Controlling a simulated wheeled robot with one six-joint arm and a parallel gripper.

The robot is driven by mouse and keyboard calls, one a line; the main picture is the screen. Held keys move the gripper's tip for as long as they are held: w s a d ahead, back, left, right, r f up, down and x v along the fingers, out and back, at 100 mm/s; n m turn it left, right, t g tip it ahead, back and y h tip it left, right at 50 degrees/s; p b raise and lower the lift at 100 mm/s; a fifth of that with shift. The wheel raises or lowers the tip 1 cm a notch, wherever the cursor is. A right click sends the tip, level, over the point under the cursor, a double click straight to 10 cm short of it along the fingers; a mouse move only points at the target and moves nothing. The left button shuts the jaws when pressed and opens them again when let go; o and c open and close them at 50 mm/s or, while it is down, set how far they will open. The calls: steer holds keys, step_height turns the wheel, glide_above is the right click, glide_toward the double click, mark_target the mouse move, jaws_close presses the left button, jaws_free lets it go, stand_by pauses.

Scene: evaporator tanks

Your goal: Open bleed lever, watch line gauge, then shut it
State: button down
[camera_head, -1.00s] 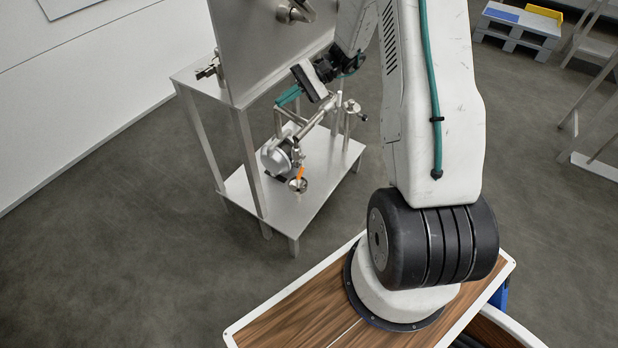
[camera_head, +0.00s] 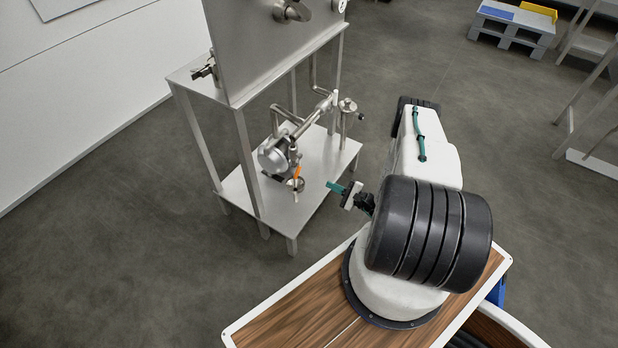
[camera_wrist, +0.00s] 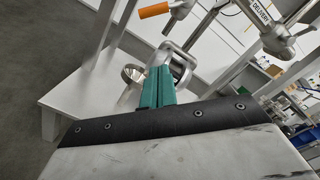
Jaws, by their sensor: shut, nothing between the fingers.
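The bleed lever with an orange grip (camera_head: 297,172) hangs below the round pump body (camera_head: 277,154) in the head view. The orange grip also shows at the top of the wrist view (camera_wrist: 154,10). A small steel cup (camera_head: 296,185) is under the lever. My gripper (camera_head: 331,186) has teal fingers and is shut and empty. It is to the right of the lever and apart from it. In the wrist view the teal fingers (camera_wrist: 158,86) lie together, in front of a bent steel tube. A small round white dial (camera_head: 341,6) is cut off at the top; its reading cannot be made out.
The steel stand has a lower shelf (camera_head: 247,205) and thin legs. A large steel panel (camera_head: 262,45) rises above it. A grey pallet (camera_head: 513,28) is far right. Floor left of the stand is clear.

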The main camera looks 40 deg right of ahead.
mark_target(299, 166)
steer(key=w+a+r, duration=0.2)
steer(key=w+a, duration=0.4)
steer(key=w, duration=0.2)
steer(key=shift+w+a+r, duration=0.35)
steer(key=shift+r, duration=0.05)
steer(key=shift+s+d, duration=0.1)
